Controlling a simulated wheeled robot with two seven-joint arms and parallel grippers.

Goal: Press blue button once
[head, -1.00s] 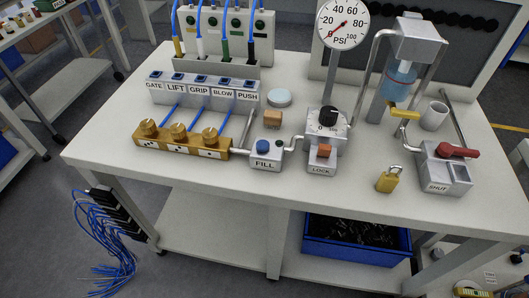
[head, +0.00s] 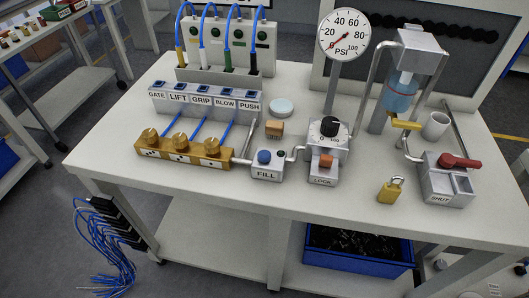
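The round blue button (head: 264,157) sits on top of a small grey box labelled FILL (head: 266,172), near the front middle of the white table. A small dark green or black dot shows beside the button on the same box. The button looks raised and nothing touches it. Neither of my grippers shows in the head view.
A brass manifold with several knobs (head: 181,148) stands left of the box. A LOCK unit with a black dial (head: 329,127) and orange button (head: 326,160) stands right.

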